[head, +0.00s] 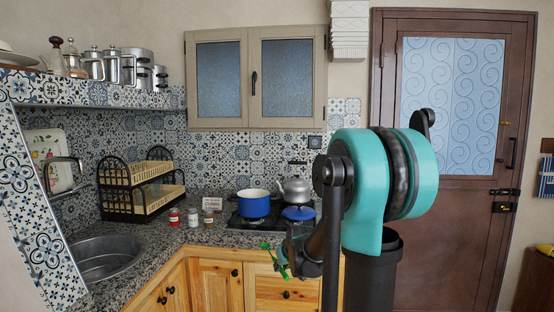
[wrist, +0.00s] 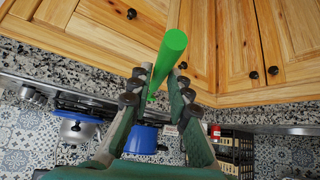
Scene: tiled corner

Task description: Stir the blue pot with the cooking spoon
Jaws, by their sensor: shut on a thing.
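The blue pot (head: 254,206) stands upright and uncovered on the hob at the back of the counter, its pale inside partly showing. It also shows in the wrist view (wrist: 141,140), partly behind my fingers. My gripper (head: 284,253) is in front of the counter, lower than the pot and to its right in the head view. It is shut on a bright green rod (wrist: 168,52), which seems to be the handle of the cooking spoon. A green piece (head: 281,264) shows beside the gripper in the head view. The spoon's far end cannot be made out clearly.
Small jars (head: 193,217) stand left of the hob. A dish rack (head: 124,201) and sink (head: 105,258) are farther left. Wooden cabinets (head: 219,285) front the counter.

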